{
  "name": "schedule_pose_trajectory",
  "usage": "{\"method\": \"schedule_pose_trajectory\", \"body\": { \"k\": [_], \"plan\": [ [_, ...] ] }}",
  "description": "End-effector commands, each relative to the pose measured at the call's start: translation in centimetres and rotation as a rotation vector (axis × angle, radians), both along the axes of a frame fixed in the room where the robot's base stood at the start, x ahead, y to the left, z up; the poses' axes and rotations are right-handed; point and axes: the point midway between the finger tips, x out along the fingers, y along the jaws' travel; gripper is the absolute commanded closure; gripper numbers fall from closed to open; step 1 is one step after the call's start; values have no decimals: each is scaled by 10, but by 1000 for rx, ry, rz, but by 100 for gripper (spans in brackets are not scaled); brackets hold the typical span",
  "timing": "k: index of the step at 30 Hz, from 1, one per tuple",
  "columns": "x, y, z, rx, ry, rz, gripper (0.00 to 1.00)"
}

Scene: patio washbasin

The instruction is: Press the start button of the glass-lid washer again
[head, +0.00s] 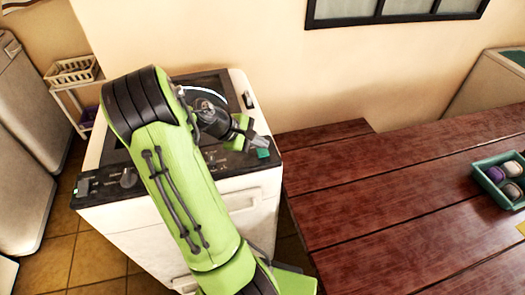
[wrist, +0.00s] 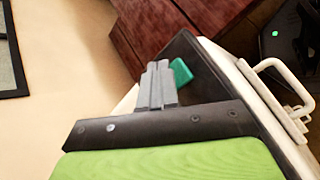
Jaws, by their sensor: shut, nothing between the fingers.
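The white washer (head: 137,223) with a dark top and glass lid (head: 207,93) stands left of the wooden table. Its green start button (head: 263,154) is at the right end of the dark front control panel. My gripper (head: 262,141) is over that end of the panel, shut and empty, with its tips close to the button. In the wrist view the shut grey fingers (wrist: 158,68) are right beside the green button (wrist: 181,71). I cannot tell whether they touch it. My arm hides much of the lid and the panel's middle.
A dark red wooden table (head: 400,200) fills the right, with a teal tray (head: 482,178) of rounded items at its edge. A knob (head: 128,178) is on the panel's left. A white rack with a basket (head: 74,75) stands behind left. A pale handle (wrist: 275,87) projects from the washer front.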

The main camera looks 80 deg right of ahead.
Motion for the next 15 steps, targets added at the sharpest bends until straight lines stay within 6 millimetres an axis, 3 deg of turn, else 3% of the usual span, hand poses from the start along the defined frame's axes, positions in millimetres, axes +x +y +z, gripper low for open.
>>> {"method": "schedule_pose_trajectory", "body": {
  "k": [15],
  "plan": [
    [0, 0, -8, 0, 0, 0, 100]
  ]
}}
